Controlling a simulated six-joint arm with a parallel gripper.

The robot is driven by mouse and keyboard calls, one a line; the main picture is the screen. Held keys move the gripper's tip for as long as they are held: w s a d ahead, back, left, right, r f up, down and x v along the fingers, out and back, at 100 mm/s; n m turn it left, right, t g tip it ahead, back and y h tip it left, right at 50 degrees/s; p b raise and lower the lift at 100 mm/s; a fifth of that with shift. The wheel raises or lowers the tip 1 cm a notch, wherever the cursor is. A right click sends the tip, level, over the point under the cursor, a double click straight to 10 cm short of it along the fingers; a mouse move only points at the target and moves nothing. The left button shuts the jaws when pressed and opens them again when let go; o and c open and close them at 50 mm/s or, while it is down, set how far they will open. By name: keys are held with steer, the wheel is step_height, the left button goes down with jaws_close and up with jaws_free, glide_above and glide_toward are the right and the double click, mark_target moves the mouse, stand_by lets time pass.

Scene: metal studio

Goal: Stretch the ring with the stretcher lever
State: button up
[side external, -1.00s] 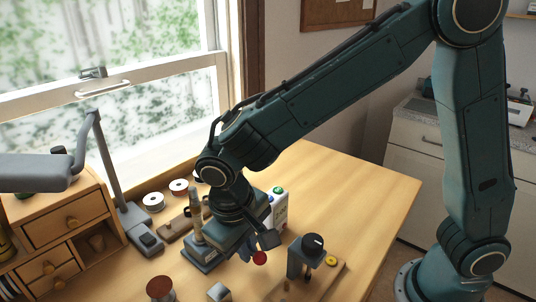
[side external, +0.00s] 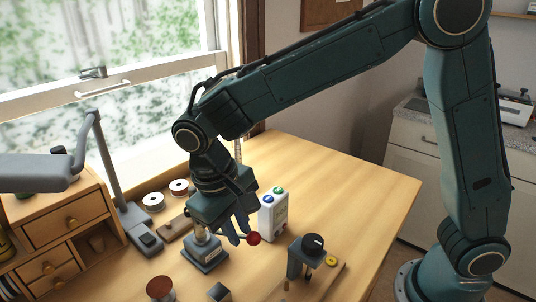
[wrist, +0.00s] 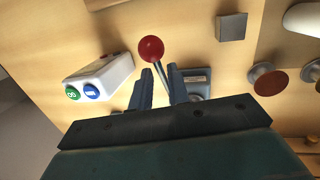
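The stretcher (side external: 205,253) stands on the table with a grey base, and my gripper covers much of its upper part. Its lever ends in a red ball (side external: 254,239), which also shows in the wrist view (wrist: 152,49). My gripper (side external: 240,235) points down beside the stretcher at the lever. In the wrist view its two fingers (wrist: 160,82) stand apart, with the lever rod running between them and the ball beyond the tips. I cannot tell whether either finger touches the rod. I cannot make out the ring.
A white box with green and blue buttons (side external: 273,214) stands close to the right of my gripper. A dark-knobbed device (side external: 306,254) is at front right. A brown-topped spool (side external: 160,288) and a grey block (side external: 220,292) are in front. The table's right side is clear.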

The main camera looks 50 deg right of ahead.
steer(key=shift+o, duration=0.9)
steer(key=shift+s, duration=0.15)
steer(key=v, duration=0.7)
steer(key=shift+r, duration=0.25)
steer(key=shift+s+d+r+m+t+y, duration=0.25)
steer(key=shift+s+d+r+y, duration=0.1)
steer(key=shift+d+r+y, duration=0.25)
steer(key=shift+s+d+r+m+t+y, duration=0.2)
steer(key=shift+s+d+r+y, duration=0.15)
steer(key=shift+d+y, duration=0.4)
steer(key=shift+s+d+r+m+t+y, duration=0.3)
steer(key=shift+d+r+y, duration=0.2)
steer(key=shift+y, duration=0.25)
steer(key=shift+f, duration=0.1)
